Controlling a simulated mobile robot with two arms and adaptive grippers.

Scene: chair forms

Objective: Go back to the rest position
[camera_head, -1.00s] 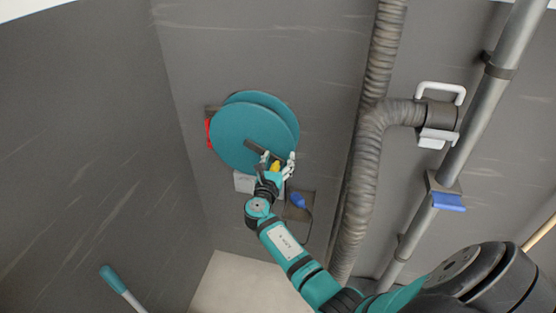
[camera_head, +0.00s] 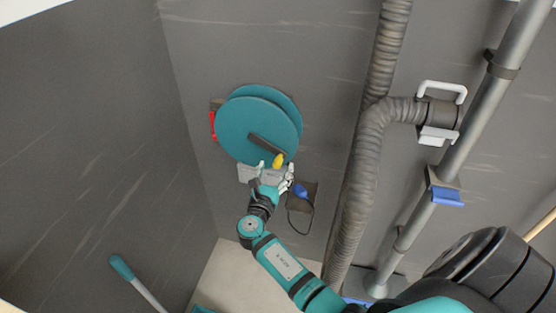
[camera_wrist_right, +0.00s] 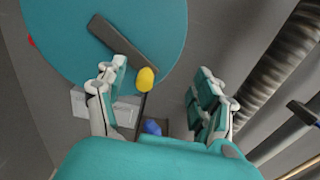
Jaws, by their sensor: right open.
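My right gripper (camera_head: 275,181) is open and empty just below a teal wall reel in the head view. In the right wrist view the gripper (camera_wrist_right: 160,95) shows its two fingers spread wide. The teal reel (camera_head: 240,125) has a dark crank arm (camera_head: 268,146) with a yellow knob (camera_head: 278,160) at its end. The knob also shows in the wrist view (camera_wrist_right: 147,79), between the fingers as seen but with no finger closed on it. My left gripper is not in view.
A blue plug (camera_head: 300,191) with a dark cord hangs by a wall plate right of my gripper. A ribbed grey duct (camera_head: 352,190) and a metal pipe (camera_head: 420,205) run along the right. A teal-tipped handle (camera_head: 122,267) stands at the lower left.

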